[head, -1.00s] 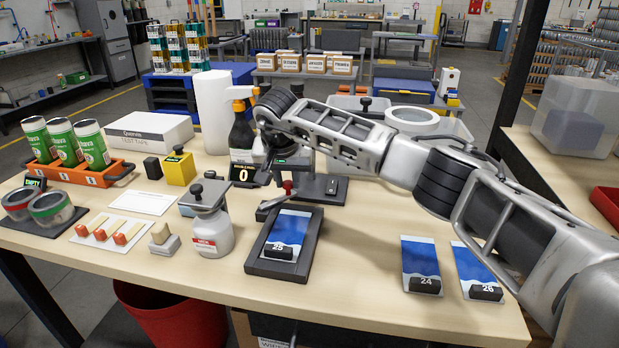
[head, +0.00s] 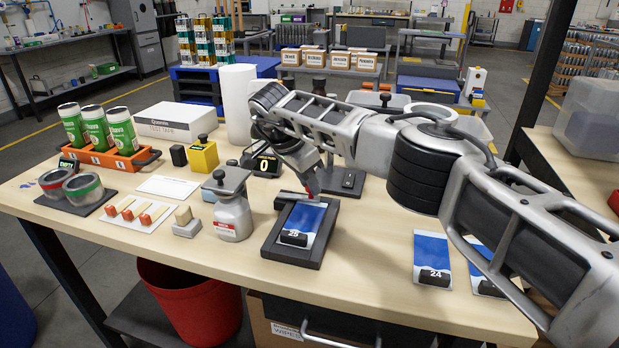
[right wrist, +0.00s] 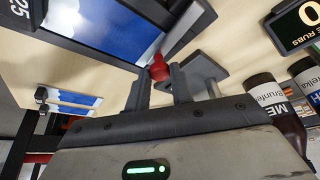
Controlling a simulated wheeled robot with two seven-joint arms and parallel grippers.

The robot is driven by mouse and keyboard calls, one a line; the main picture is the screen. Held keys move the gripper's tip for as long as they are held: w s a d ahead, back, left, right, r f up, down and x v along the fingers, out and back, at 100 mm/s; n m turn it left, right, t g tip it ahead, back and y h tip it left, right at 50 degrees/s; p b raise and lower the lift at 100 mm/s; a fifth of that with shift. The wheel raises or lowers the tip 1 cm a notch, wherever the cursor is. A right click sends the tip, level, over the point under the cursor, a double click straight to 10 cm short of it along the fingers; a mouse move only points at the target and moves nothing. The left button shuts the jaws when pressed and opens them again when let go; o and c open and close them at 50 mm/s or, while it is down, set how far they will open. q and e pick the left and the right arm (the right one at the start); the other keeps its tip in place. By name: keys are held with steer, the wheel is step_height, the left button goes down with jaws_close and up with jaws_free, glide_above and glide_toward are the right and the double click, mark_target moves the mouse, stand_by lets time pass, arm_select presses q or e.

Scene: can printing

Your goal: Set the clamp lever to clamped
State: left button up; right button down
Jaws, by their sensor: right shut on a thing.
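The clamp lever's red knob (head: 312,186) stands at the far edge of a dark frame (head: 272,243) that holds a blue printed sheet (head: 304,216) numbered 25. A grey clamp bar (head: 291,197) lies by the frame's far edge. My right gripper (right wrist: 158,82) is shut on the red knob (right wrist: 158,67), which shows between its fingertips in the right wrist view. In the head view my right arm reaches in from the right and its wrist hides part of the lever's surroundings. The lever's exact angle is hard to tell. My left gripper is not in view.
A lidded jar (head: 233,216) stands left of the frame. A counter display (head: 264,165) reading 0 is behind it. Blue sheets (head: 431,250) lie to the right, under my arm. The table's front strip is mostly clear.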

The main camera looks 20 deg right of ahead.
steer(key=shift+s+r+m, duration=0.1)
steer(key=shift+m, duration=0.2)
steer(key=shift+a, duration=0.1)
steer(key=c, duration=1.2)
jaws_free()
steer(key=v, duration=1.6)
steer(key=shift+p, duration=0.45)
